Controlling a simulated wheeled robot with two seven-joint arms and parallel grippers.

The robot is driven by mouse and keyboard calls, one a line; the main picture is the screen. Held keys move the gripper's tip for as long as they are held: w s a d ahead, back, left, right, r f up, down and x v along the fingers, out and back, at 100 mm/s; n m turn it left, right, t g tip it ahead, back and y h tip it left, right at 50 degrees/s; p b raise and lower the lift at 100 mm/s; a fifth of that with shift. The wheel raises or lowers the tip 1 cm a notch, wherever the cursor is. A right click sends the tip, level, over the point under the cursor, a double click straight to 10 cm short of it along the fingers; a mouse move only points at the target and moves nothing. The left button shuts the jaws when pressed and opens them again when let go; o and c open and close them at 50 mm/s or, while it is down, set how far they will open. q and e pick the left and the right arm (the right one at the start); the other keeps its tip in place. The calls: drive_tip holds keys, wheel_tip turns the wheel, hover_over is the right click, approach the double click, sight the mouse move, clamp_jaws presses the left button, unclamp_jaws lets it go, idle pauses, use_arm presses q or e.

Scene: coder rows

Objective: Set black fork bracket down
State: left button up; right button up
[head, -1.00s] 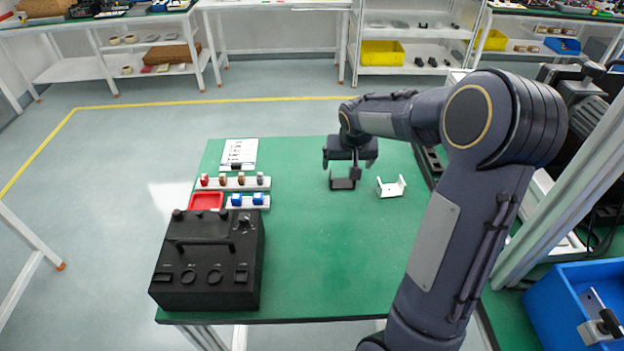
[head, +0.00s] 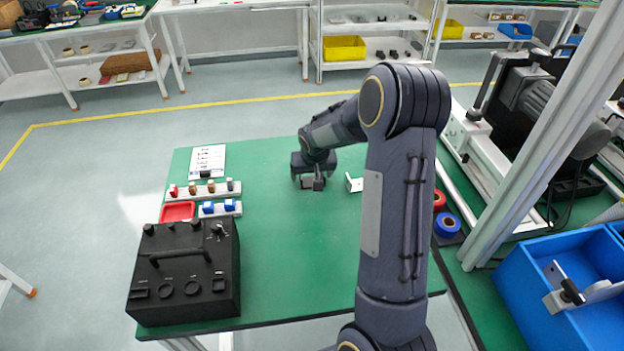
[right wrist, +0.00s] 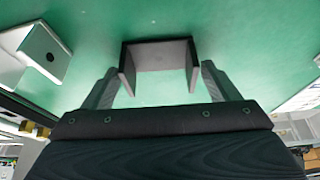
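The black fork bracket (right wrist: 160,56) is a dark U-shaped piece, seen in the right wrist view against the green table top. It also shows in the head view, just below my right gripper (head: 312,182), partly hidden by it. My left gripper is not in view.
A white bracket (head: 354,183) stands close to the right of my gripper; it is also in the wrist view (right wrist: 38,52). A black control box (head: 185,272), a red tray (head: 178,212) and small-part racks (head: 203,190) are on the left. The table's middle (head: 285,265) is clear.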

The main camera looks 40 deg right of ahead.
drive_tip(key=c, duration=1)
